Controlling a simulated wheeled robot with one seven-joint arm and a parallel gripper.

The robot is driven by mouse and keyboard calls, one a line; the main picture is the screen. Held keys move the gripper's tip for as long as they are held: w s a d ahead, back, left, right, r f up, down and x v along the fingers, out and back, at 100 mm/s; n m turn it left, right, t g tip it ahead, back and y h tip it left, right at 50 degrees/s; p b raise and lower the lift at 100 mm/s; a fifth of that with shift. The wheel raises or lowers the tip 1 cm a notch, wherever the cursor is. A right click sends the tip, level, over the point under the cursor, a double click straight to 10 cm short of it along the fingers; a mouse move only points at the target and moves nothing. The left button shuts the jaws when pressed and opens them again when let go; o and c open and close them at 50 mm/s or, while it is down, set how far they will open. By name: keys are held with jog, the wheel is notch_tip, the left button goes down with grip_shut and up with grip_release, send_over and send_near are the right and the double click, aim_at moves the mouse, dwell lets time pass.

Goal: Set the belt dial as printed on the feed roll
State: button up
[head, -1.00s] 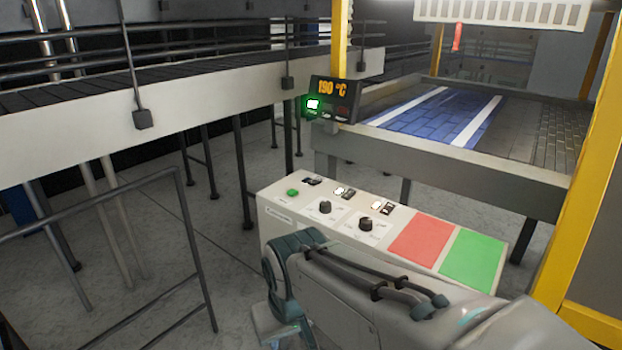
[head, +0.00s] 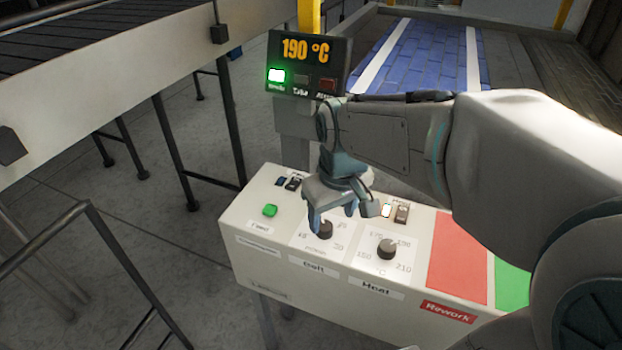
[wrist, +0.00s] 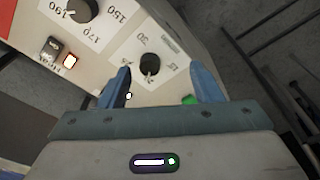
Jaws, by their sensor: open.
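The belt dial (head: 326,230) is a dark round knob on the white control panel, above a label reading "Belt". It also shows in the wrist view (wrist: 150,67), just beyond and between my fingers. Numbers are printed around it; 30 is legible at its lower right. My gripper (head: 334,226) is open above the panel at the belt dial, and its fingers (wrist: 163,88) hold nothing. I cannot tell whether the fingers touch the knob. The feed roll and its print are not identifiable in these frames.
The heat dial (head: 388,249) sits right of the belt dial. A green button (head: 270,210) is to the left. Red (head: 460,257) and green (head: 511,280) pads lie at the right. A display (head: 308,62) reads 190 °C. A conveyor (head: 105,70) runs at the left.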

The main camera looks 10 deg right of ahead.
aim_at(324, 225)
jog(key=w+r+n+g+p, duration=0.1)
jog(key=w+r+n+p, duration=0.15)
jog(key=w, duration=0.45)
jog(key=shift+n+h, duration=0.25)
jog(key=shift+h, duration=0.15)
jog(key=f, duration=1.3)
jog(key=shift+d+f, duration=0.3)
jog(key=shift+d, duration=0.1)
jog(key=c, duration=1)
